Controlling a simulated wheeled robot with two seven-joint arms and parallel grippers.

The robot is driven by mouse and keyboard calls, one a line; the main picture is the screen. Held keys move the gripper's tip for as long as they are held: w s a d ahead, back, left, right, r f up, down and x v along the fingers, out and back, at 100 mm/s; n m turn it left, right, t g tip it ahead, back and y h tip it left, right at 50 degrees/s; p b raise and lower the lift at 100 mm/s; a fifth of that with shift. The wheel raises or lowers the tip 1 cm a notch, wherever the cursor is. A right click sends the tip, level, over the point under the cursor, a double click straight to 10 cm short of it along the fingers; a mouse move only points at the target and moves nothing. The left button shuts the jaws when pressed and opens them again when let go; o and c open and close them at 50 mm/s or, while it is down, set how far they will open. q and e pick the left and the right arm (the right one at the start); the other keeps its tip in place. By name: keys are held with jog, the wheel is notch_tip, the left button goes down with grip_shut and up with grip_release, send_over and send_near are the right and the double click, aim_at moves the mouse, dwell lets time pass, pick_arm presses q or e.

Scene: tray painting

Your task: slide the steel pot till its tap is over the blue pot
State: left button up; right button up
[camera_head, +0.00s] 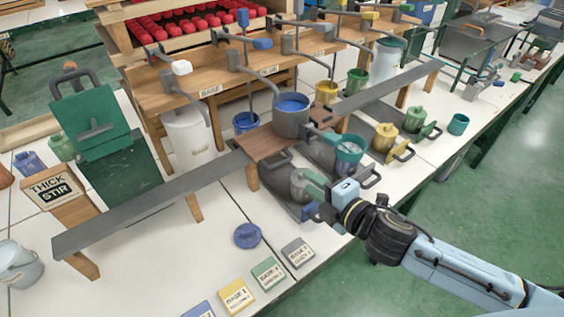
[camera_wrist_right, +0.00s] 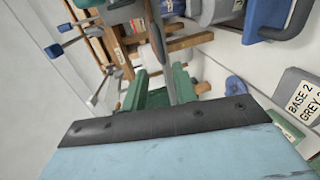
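The steel pot (camera_head: 291,122), with blue paint inside, stands on a wooden plate (camera_head: 262,143) on the long grey rail (camera_head: 160,199). I cannot make out its tap clearly. A blue pot (camera_head: 245,123) stands behind the rail, to the left of the steel pot. My right gripper (camera_head: 316,186) is in front of the rail, beside a grey pot (camera_head: 299,188) and apart from the steel pot. My left gripper is not in view.
A teal-green pot (camera_head: 350,147) and a yellow pot (camera_head: 385,137) stand in front of the rail. A blue lid (camera_head: 247,236) and several label tiles (camera_head: 298,252) lie on the white table. A "THICK STIR" sign (camera_head: 55,190) and a green board (camera_head: 95,120) stand left.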

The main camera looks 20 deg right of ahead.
aim_at(283, 164)
jog(key=x, duration=1.2)
jog(key=shift+b, duration=0.4)
grip_shut()
jog(key=shift+f, duration=0.1)
